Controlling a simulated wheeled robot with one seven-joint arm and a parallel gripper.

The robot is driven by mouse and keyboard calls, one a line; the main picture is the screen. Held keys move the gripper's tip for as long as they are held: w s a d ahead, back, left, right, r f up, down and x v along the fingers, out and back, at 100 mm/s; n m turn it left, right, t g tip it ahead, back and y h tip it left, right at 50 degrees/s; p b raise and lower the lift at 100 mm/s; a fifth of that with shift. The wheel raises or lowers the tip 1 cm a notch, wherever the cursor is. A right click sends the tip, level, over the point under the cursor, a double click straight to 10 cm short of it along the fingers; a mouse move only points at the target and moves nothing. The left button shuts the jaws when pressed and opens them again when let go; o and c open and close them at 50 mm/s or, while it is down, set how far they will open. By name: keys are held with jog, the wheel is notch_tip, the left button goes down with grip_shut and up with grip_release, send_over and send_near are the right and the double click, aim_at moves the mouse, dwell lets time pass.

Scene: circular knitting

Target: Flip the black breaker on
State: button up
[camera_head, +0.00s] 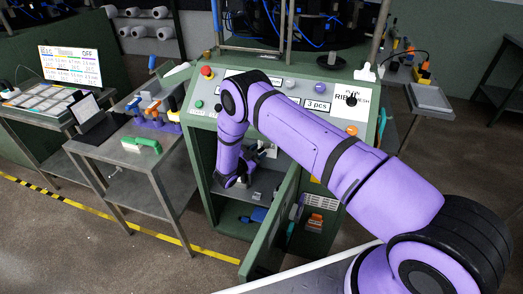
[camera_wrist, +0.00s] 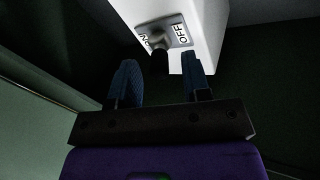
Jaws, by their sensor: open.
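In the wrist view, a white breaker box (camera_wrist: 206,22) carries a plate lettered ON at the left and OFF at the right. The breaker switch (camera_wrist: 159,42), a grey hub with a black end, sticks out of the plate towards me. I cannot tell firmly which side it is set to. My gripper (camera_wrist: 160,72) is open, its two blue fingers spread on either side of the black end. No contact shows. In the head view, my gripper (camera_head: 236,182) is down inside the green machine's open cabinet, and the switch cannot be made out there.
The green cabinet door (camera_head: 274,226) stands open to the right of my gripper. A control panel with a red button (camera_head: 207,72) is above the opening. A metal side table (camera_head: 150,165) stands at the left.

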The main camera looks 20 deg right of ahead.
aim_at(267, 148)
jog(key=shift+x, duration=1.1)
grip_shut()
jog(key=shift+t, duration=0.3)
jog(key=n+t+y, duration=0.2)
jog(key=s+n+t+y, duration=0.1)
jog(key=t, duration=0.1)
jog(key=shift+d+n+y, duration=0.35)
jog(key=shift+n+y, duration=0.05)
jog(key=n+t+y, duration=0.1)
jog(key=y, duration=0.1)
jog(key=n+t+y, duration=0.1)
jog(key=n+y, duration=0.1)
jog(key=d+n+t+y, duration=0.1)
jog(key=y, duration=0.1)
jog(key=shift+s+d+f+n, duration=0.1)
jog(key=shift+s+n, duration=0.2)
jog(key=shift+t+y, duration=0.3)
jog(key=shift+y, duration=0.2)
